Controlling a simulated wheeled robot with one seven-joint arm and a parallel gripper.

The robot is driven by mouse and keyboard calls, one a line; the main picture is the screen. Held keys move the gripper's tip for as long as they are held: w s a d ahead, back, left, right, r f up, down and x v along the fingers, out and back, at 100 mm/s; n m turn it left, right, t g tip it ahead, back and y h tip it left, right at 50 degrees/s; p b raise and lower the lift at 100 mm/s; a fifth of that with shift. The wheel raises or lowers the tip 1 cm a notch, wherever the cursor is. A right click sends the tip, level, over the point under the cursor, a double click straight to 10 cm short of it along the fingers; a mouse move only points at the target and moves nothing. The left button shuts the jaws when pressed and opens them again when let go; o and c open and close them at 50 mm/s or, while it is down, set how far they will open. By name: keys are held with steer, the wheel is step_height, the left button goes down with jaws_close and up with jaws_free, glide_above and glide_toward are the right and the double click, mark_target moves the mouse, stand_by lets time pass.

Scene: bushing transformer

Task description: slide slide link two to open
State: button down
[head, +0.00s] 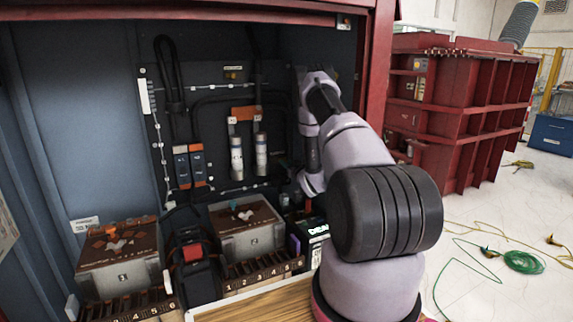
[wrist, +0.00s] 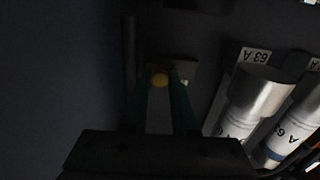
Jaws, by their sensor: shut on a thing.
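The knob sits in front of a small brownish plate (wrist: 186,70) on the dark panel. This looks like a slide link, but no number is readable on it. In the head view my arm reaches up to the right part of the dark panel (head: 215,95), and my gripper and the knob cannot be made out there.
Two silver cylinders (wrist: 262,90) marked 63 A stand close right of the fingers. In the head view two white cylinders (head: 237,155) hang below an orange bar (head: 244,113). Numbered boxes (head: 118,262) and a red-topped black device (head: 192,254) fill the cabinet floor.

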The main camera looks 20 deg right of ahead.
steer(key=shift+a, duration=1.6)
steer(key=c, duration=0.7)
jaws_free()
steer(key=shift+a, duration=0.1)
steer(key=shift+s+d, duration=0.2)
steer(key=shift+s, duration=0.4)
glide_toward(275, 160)
steer(key=s, duration=0.5)
steer(key=shift+s+d+f, duration=0.1)
steer(key=shift+s+d, duration=0.1)
steer(key=shift+s, duration=0.15)
